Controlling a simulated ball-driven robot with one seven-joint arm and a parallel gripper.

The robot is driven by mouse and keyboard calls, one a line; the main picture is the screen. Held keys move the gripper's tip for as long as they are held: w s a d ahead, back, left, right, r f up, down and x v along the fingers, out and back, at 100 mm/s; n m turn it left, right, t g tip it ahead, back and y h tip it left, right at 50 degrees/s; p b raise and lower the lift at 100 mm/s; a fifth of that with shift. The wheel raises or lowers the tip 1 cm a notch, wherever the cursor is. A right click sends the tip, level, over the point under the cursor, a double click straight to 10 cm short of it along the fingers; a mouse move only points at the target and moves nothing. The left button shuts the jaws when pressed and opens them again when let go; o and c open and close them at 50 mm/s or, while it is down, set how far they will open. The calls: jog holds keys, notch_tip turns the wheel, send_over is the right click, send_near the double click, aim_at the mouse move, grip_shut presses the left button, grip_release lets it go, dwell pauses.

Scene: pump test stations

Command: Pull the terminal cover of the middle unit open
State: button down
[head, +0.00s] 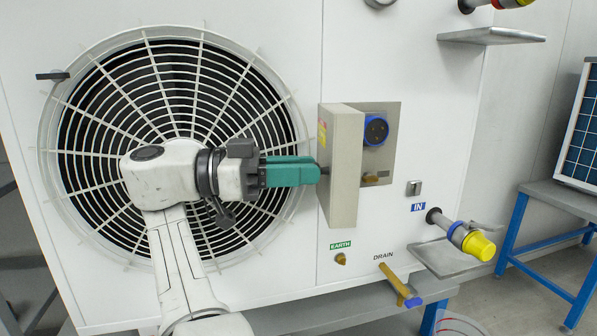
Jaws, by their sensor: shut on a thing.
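The terminal cover (345,165) is a beige box-shaped cover on the front of the white unit, right of the fan grille. It stands out from the panel at an angle, and the grey backplate (392,125) shows to its right with a blue-ringed socket (376,130) and a brass fitting (371,179). A yellow label is on the cover's left-facing side. My gripper (318,171), with green fingers, comes from the left and is shut on the cover's small dark handle (324,170). The fingers hide most of the handle.
A round fan grille (175,140) lies behind my arm. Below the cover are an earth stud (340,259) and a drain valve (400,287). A yellow-capped inlet pipe (470,241) and a metal shelf (450,258) project at the right. A blue-legged table (560,197) stands farther right.

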aim_at(330, 147)
jog(key=shift+f, duration=0.1)
jog(key=c, duration=0.9)
grip_release()
notch_tip(330, 147, up, 4)
jog(key=shift+f+p, duration=0.25)
jog(key=shift+p, duration=0.2)
jog(key=s+d+r, duration=0.1)
jog(key=s+r, duration=0.2)
jog(key=s, duration=0.1)
jog(key=s+d+r+p, duration=0.1)
jog(key=s+r, duration=0.2)
jog(key=s, duration=0.2)
jog(key=s+d+r+p, duration=0.1)
jog(key=s+r, duration=0.2)
jog(key=s, duration=0.1)
jog(key=shift+s+r, duration=0.25)
jog(key=shift+s, duration=0.05)
